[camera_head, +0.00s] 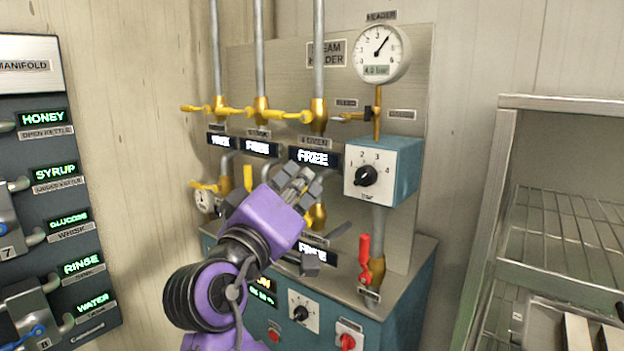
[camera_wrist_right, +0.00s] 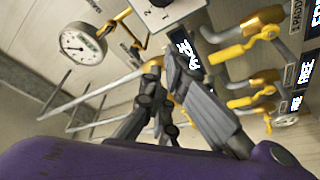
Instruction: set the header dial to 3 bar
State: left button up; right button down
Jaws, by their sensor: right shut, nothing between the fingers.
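The header dial is a black knob (camera_head: 366,176) on a white plate marked 1 to 4, on the front of a teal box. Its pointer seems to aim up and right, but is too small to read surely. The round header gauge (camera_head: 383,53) above shows "4.0 bar"; it also shows in the right wrist view (camera_wrist_right: 82,46). My right gripper (camera_head: 302,182) is shut and empty, left of the dial and apart from it in the head view. In the right wrist view its fingers (camera_wrist_right: 165,72) point toward the panel, with the dial plate (camera_wrist_right: 168,14) cut by the top edge. My left gripper is not in view.
Yellow-handled valves (camera_head: 262,112) on vertical pipes and lit "FREE" displays (camera_head: 315,157) lie left of the dial. A red-handled valve (camera_head: 364,252) hangs below it. A wire-shelf rack (camera_head: 570,225) stands at right, a manifold panel (camera_head: 75,330) at left.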

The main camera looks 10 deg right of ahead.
aim_at(364, 177)
jog(key=s+r+p+x, duration=0.1)
jog(key=p+x, duration=0.1)
jog(key=x, duration=0.7)
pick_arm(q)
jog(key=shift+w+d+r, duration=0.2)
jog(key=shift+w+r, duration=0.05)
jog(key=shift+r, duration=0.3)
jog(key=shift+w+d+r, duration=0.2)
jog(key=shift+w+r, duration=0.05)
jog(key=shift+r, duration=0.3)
pick_arm(e)
jog(key=d+f, duration=0.1)
jog(key=s+d+f, duration=0.1)
jog(key=f, duration=0.1)
jog(key=shift+d, duration=0.3)
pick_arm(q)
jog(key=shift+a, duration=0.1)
